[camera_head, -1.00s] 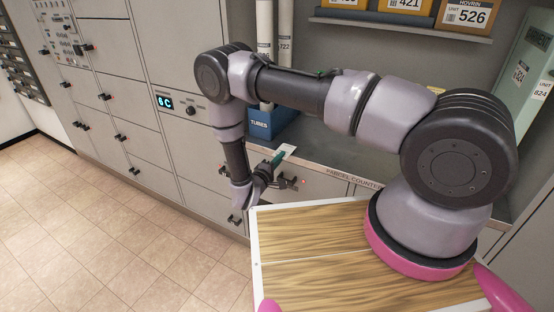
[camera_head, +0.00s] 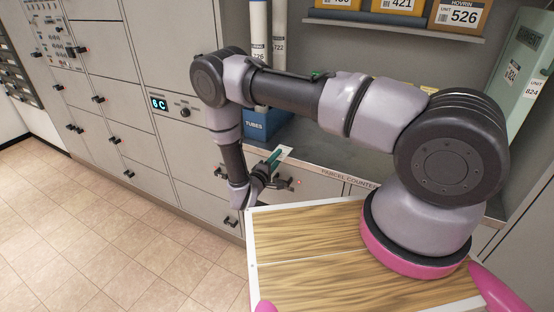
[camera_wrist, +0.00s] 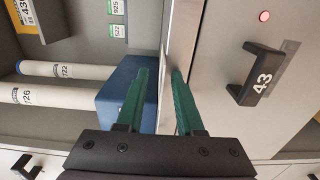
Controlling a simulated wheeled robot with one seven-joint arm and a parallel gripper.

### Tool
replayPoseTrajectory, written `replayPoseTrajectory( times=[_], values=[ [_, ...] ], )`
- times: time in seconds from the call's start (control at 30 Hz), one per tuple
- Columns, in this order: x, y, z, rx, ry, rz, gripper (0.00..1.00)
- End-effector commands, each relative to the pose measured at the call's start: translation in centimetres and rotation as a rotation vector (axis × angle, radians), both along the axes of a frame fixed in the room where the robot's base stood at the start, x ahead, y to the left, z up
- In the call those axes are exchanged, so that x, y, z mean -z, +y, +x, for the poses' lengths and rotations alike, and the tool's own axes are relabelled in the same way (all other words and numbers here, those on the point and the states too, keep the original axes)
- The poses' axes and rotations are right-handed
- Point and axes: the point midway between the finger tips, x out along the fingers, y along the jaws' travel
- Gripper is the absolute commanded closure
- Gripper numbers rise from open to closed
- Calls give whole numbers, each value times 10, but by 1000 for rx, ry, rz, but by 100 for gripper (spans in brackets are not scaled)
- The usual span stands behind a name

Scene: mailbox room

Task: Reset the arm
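My gripper (camera_wrist: 158,100) shows in the wrist view with its two green fingers apart and nothing between them. In the head view my gripper (camera_head: 277,158) hangs at the end of the bent arm, in front of the parcel counter's edge. The arm reaches left from its pink-ringed base and then bends down.
A blue tubes box (camera_head: 256,125) holds two white tubes numbered 726 and 722. Parcels such as unit 526 (camera_head: 459,15) sit on a shelf (camera_head: 400,27) above the counter. Grey lockers (camera_head: 105,75) line the left wall. The tiled floor (camera_head: 110,240) at left is clear.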

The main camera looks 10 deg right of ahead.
Motion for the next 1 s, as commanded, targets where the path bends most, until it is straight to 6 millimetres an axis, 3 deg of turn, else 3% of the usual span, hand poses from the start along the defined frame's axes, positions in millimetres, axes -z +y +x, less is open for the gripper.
replayPoseTrajectory(
  times=[0.33, 1.0],
  values=[
    [0, 1, -2, -1, 0, 0, 64],
    [0, 21, -29, -1, -1, 1, 64]
  ],
)
